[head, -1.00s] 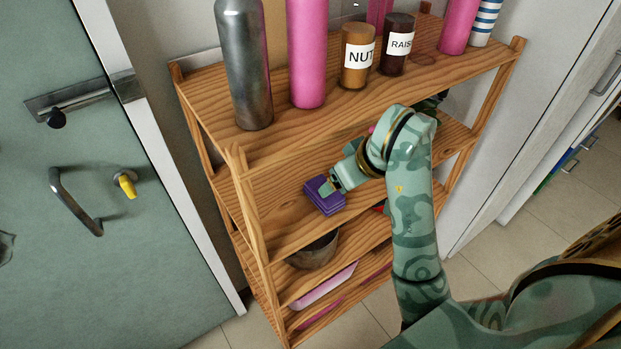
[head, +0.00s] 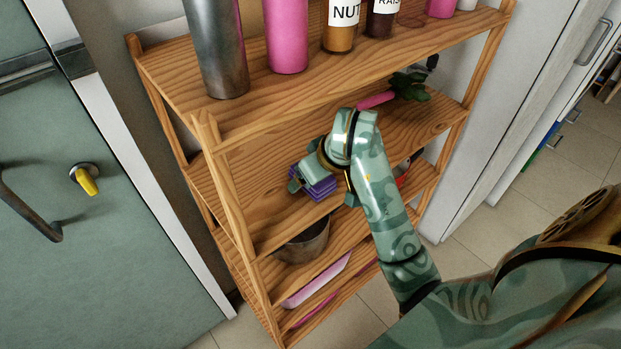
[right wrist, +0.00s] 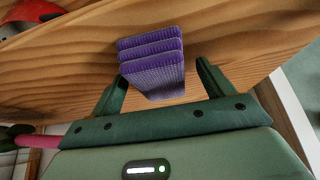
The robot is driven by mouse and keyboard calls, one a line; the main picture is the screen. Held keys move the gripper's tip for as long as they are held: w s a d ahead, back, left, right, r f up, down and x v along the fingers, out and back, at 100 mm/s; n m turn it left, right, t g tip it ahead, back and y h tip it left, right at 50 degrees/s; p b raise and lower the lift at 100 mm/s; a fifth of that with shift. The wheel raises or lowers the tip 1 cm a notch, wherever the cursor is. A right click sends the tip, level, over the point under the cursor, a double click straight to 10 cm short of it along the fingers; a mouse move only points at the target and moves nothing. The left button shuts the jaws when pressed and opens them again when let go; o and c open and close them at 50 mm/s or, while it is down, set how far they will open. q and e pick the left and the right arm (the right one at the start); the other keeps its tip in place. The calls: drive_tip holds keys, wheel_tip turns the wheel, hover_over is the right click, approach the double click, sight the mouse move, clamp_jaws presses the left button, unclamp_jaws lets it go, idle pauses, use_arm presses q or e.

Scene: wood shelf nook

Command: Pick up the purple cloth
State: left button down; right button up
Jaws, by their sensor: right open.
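The purple cloth (head: 318,183) is a folded, layered stack lying on a middle wooden shelf (head: 255,215), toward its left end. My right gripper (head: 322,192) is over it, with one finger at each side of the cloth. In the right wrist view the purple cloth (right wrist: 152,62) shows between the two open fingers of my right gripper (right wrist: 162,76). The left finger is close to the cloth's edge, with a wider gap at the right finger. My gripper and wrist hide part of the cloth in the head view. My left gripper is not in view.
The shelf above holds a grey bottle (head: 216,50), a pink bottle (head: 286,38) and jars. A metal pot (head: 303,243) stands below. A shelf post (head: 228,185) rises at the left.

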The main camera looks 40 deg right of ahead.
drive_tip(key=shift+r, duration=0.1)
drive_tip(key=c, duration=1.1)
drive_tip(key=shift+o, duration=0.2)
